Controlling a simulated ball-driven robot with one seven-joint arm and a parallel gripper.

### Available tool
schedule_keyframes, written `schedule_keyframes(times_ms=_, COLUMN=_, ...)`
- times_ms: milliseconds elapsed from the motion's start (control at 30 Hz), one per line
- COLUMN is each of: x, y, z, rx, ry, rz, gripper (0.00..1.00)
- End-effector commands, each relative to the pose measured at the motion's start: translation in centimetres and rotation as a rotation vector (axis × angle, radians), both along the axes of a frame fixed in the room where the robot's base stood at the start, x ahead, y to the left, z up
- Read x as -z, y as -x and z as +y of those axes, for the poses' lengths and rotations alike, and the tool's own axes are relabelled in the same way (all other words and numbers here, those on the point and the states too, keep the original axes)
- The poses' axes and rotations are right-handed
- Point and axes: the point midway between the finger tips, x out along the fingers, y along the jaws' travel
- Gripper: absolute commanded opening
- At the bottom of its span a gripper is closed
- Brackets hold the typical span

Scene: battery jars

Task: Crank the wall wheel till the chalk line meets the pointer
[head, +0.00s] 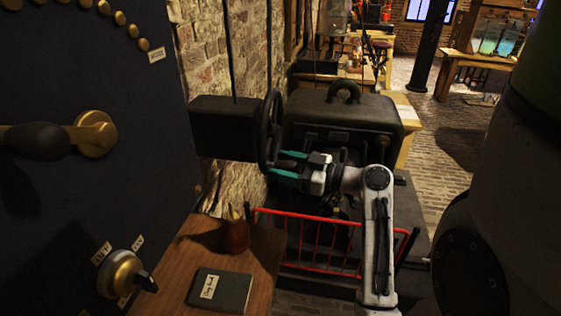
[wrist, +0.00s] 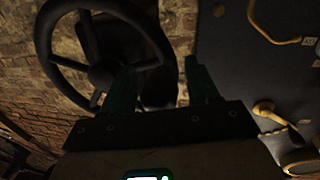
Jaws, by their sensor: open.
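The dark wall wheel (head: 267,137) is seen nearly edge-on in the head view, beside a black box on the brick wall. In the wrist view its rim (wrist: 43,38), spokes and hub show at the upper left. My gripper (head: 280,164) has two teal fingers, spread apart and pointing left at the wheel. The fingertips are close to the rim's lower right side; I cannot tell whether they touch it. In the wrist view the gripper (wrist: 158,66) has dark wheel parts behind and between its fingers. I cannot make out a chalk line or a pointer.
A dark panel (head: 110,180) with a brass-mounted lever and a knob stands at the left. A red jug (head: 234,236) and a dark book (head: 220,290) are on the wooden table below. A red rack (head: 310,241) and a black cabinet (head: 345,115) are around my arm.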

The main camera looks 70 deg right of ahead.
Motion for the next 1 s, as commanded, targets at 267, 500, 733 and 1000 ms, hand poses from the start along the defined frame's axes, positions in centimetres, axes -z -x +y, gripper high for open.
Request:
schedule_keyframes(times_ms=267, x=0.04, y=-1.03, z=-0.04, rx=0.000, ry=-0.001, rz=0.000, gripper=0.60)
schedule_keyframes(times_ms=500, x=0.04, y=-0.99, z=-0.05, rx=0.000, ry=0.000, rz=0.000, gripper=0.53)
schedule_keyframes(times_ms=733, x=0.03, y=-0.98, z=-0.06, rx=0.000, ry=0.000, rz=0.000, gripper=0.30)
schedule_keyframes(times_ms=1000, x=0.02, y=-0.96, z=-0.07, rx=0.000, ry=0.000, rz=0.000, gripper=0.05)
